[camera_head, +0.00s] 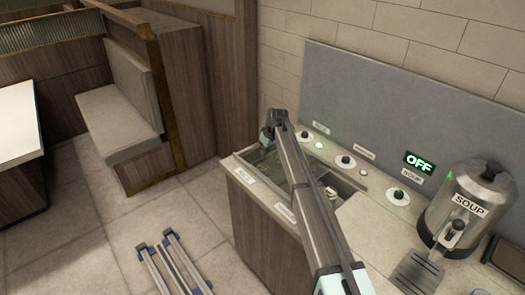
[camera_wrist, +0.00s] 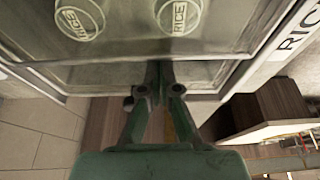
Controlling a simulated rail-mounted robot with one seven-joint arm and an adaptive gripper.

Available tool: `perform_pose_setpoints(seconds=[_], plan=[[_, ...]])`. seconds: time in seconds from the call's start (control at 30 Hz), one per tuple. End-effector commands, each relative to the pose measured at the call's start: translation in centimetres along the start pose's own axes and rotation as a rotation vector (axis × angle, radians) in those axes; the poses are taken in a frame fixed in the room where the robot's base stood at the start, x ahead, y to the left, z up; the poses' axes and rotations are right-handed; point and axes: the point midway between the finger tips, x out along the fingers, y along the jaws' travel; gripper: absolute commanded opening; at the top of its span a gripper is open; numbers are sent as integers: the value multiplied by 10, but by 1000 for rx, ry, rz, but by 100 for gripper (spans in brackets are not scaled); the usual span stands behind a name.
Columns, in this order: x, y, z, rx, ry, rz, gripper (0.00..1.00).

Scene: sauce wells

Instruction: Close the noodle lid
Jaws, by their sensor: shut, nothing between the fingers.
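In the head view my arm reaches across the counter. Round items marked RICE (camera_wrist: 180,15) show beneath the lid. The right well (camera_head: 345,184) looks open, with pale contents; my arm hides much of it. I cannot make out a separate noodle lid.
Round knobs (camera_head: 346,161) stand along the back. A steel SOUP urn (camera_head: 478,205) stands at the right, with a lit OFF sign (camera_head: 418,162) beside it. A grey wall panel rises behind.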

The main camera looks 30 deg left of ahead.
Motion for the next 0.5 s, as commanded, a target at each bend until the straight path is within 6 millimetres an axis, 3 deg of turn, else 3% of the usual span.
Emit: perform_pose_setpoints(seconds=[0.3,0.5], plan=[[-24,-2,81,3,-2,1,0],[-40,-2,123,3,-2,0,0]])
